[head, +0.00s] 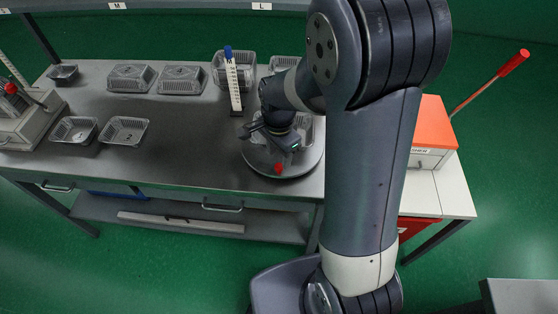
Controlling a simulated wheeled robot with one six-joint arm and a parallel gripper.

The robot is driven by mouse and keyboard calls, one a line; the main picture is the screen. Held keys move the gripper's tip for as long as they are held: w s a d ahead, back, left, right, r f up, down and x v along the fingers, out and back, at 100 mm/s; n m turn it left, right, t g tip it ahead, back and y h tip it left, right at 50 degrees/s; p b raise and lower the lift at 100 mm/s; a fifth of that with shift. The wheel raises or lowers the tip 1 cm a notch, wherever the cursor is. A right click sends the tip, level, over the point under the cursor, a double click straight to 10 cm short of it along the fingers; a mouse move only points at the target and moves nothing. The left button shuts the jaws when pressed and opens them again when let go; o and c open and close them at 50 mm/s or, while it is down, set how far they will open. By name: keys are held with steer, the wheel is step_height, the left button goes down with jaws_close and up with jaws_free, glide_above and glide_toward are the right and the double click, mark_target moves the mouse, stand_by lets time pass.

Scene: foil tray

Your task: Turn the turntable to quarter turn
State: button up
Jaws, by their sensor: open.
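The turntable (305,168) is a round grey disc at the right end of the metal bench, partly hidden behind my arm and gripper. A red knob (278,168) sits near its front edge. A foil tray (306,128) stands on the disc, mostly hidden by my gripper and arm. My gripper (267,144) is open, over the left part of the turntable and just behind the red knob. I cannot tell whether it touches anything.
A white upright scale with a blue top (234,80) stands close behind-left of my gripper. Several foil trays (130,78) lie on the bench. A device with a red knob (22,112) is at far left. An orange-topped box (432,125) stands at right. The bench's middle front is clear.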

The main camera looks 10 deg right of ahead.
mark_target(279, 166)
steer(key=shift+f, duration=2.1)
jaws_close()
